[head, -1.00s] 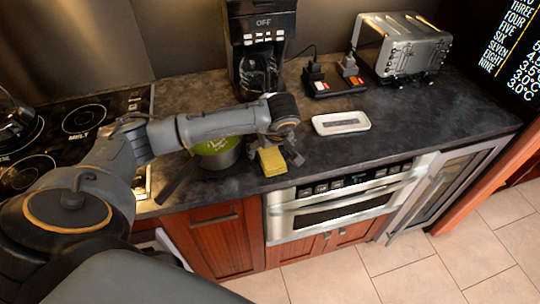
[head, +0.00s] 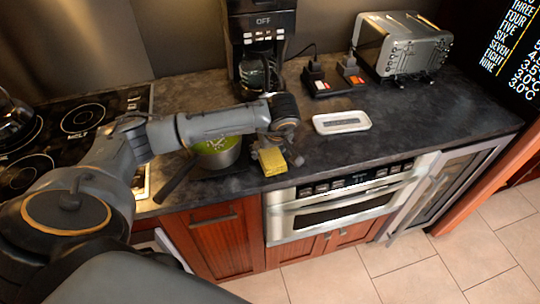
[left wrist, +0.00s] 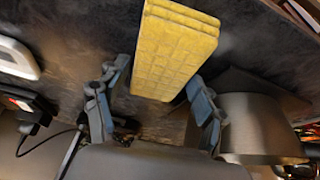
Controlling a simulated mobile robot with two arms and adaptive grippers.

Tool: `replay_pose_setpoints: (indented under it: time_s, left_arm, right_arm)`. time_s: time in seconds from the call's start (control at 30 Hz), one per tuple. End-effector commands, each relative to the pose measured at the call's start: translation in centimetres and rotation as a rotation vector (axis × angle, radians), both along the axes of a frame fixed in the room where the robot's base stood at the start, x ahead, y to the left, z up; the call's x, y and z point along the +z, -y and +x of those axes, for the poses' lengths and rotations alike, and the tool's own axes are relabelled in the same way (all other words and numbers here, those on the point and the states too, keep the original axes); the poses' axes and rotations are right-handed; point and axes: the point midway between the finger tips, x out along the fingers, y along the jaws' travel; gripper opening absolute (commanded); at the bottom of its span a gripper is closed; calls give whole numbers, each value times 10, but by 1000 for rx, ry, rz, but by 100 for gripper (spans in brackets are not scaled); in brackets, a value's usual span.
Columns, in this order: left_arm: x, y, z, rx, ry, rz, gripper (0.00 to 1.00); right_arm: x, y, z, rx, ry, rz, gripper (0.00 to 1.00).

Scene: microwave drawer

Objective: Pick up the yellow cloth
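The yellow cloth (head: 272,162) is a folded block near the front edge of the dark counter, right of the pot. In the left wrist view the cloth (left wrist: 175,48) shows large at the upper middle, with a waffle pattern. My left gripper (head: 278,150) is right at the cloth in the head view. In the left wrist view its two fingers (left wrist: 157,108) are spread wide, with the cloth's near end between or just beyond them. I see no clear contact. My right gripper is in neither view.
A pot with green contents (head: 217,156) stands close left of the cloth and also shows in the left wrist view (left wrist: 260,128). A white tray (head: 341,122) lies to the right. A coffee maker (head: 262,35) and a toaster (head: 400,45) stand behind. The right front counter is clear.

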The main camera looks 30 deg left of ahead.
Motion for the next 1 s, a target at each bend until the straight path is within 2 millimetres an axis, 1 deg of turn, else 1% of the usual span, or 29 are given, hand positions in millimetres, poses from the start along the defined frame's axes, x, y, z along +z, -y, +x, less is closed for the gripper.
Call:
replay_pose_setpoints:
  time_s: [0.03,0.07,0.1,0.13,0.37,0.47,0.53,0.57,0.6,0.8,0.9,1.0]
  left_arm:
    - [0,0,0,0,0,0,51]
    - [0,0,0,0,0,0,45]
    - [0,0,0,0,0,0,37]
    - [0,0,0,0,0,0,34]
    - [0,0,0,0,-1,1,34]
    - [4,0,0,0,-1,0,34]
    - [9,0,0,0,-1,-1,34]
    - [11,0,1,0,4,1,34]
    - [17,0,2,0,6,1,34]
    - [61,0,2,0,8,0,34]
    - [80,0,1,-1,6,1,34]
    - [94,0,1,1,4,1,34]
  right_arm:
    - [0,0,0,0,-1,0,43]
    - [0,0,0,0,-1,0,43]
    - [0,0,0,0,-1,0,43]
    - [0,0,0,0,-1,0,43]
    - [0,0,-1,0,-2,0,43]
    - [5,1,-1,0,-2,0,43]
    - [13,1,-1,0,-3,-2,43]
    - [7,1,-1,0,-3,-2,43]
    - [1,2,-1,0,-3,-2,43]
    - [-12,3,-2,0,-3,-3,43]
    - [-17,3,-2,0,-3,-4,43]
    - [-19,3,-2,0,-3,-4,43]
